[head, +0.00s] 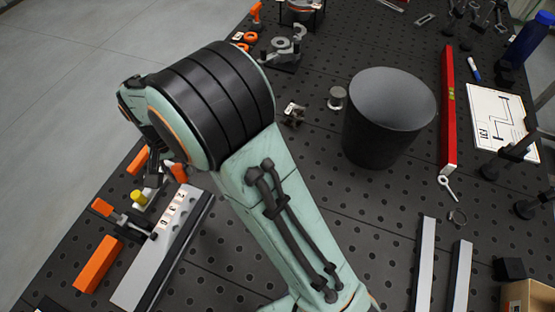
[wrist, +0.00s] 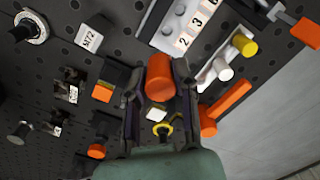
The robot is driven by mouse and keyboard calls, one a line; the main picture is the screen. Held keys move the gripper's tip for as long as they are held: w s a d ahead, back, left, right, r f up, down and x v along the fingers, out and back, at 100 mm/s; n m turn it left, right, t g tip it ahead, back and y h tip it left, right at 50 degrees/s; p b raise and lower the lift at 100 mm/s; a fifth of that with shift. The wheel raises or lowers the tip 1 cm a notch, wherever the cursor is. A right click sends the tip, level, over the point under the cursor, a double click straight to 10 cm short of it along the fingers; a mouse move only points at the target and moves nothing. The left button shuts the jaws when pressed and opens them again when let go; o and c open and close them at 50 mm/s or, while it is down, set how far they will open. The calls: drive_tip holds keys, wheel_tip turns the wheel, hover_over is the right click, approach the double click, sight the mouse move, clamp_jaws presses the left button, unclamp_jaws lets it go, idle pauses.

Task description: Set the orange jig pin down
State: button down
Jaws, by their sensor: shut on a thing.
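The orange jig pin (wrist: 160,82) shows as a short orange cylinder in the wrist view. My gripper (wrist: 159,68) is shut on it, with one dark finger on each side. The pin's far end is hidden, so I cannot tell whether it touches anything below. A pale numbered fixture bar (wrist: 185,35) lies just beyond the pin; it also shows in the head view (head: 152,258). A yellow-topped pin (wrist: 243,44) and a white-topped pin (wrist: 223,71) stand beside the bar. In the head view my arm hides most of my gripper.
The perforated dark table (head: 300,215) bears a dark bin (head: 378,135), a red level (head: 448,110) and two pale bars. Orange-handled clamps (head: 98,262) stand by the fixture bar. An M72 tag (wrist: 88,38) and several small parts lie left in the wrist view.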

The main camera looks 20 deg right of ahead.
drive_tip(key=s+d+m, duration=0.4)
drive_tip(key=s+d, duration=0.3)
drive_tip(key=d, duration=0.5)
drive_tip(key=s+d+m, duration=0.5)
drive_tip(key=s+d, duration=0.1)
drive_tip(key=d, duration=0.6)
drive_tip(key=w+d+f, duration=0.1)
drive_tip(key=w+f, duration=0.1)
drive_tip(key=w, duration=0.2)
drive_tip(key=w+d+f, duration=0.2)
drive_tip(key=w+f, duration=0.1)
drive_tip(key=w, duration=0.1)
drive_tip(key=w+d+f, duration=0.2)
drive_tip(key=w+f, duration=0.1)
drive_tip(key=w, duration=0.1)
drive_tip(key=shift+d+f, duration=0.2)
drive_tip(key=shift+d, duration=0.05)
drive_tip(key=shift+w+d+f, duration=0.1)
drive_tip(key=shift+w+f, duration=0.3)
drive_tip(key=shift+f, duration=1.55)
drive_tip(key=shift+f, duration=0.1)
drive_tip(key=c, duration=0.9)
unclamp_jaws()
drive_tip(key=shift+o, duration=0.2)
